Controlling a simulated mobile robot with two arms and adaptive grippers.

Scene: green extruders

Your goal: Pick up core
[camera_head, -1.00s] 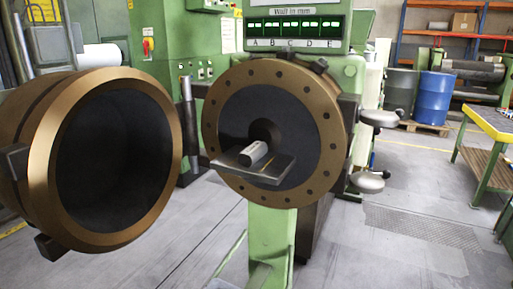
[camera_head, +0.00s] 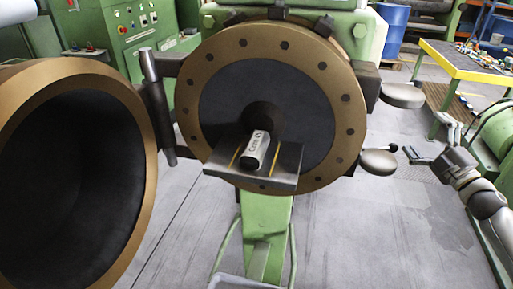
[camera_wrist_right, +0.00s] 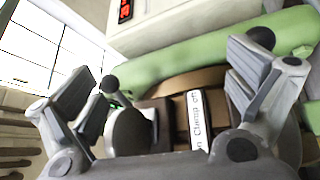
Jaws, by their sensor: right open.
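The core (camera_head: 255,150) is a small light grey cylinder with dark lettering on its side. It lies on a dark flat plate (camera_head: 285,165) that sticks out in front of the round bronze-rimmed extruder flange (camera_head: 222,58). My right gripper (camera_head: 430,143) is at the right of the head view, open and empty, well to the right of the core and apart from it. In the right wrist view its two fingers (camera_wrist_right: 160,88) are spread wide with nothing between them. The core cannot be made out in that view. My left gripper is not in view.
A large open bronze-rimmed ring (camera_head: 135,95) swings out on the left. A yellow-edged table (camera_head: 460,58) stands behind at the right. A white lettered label (camera_wrist_right: 197,120) shows in the wrist view.

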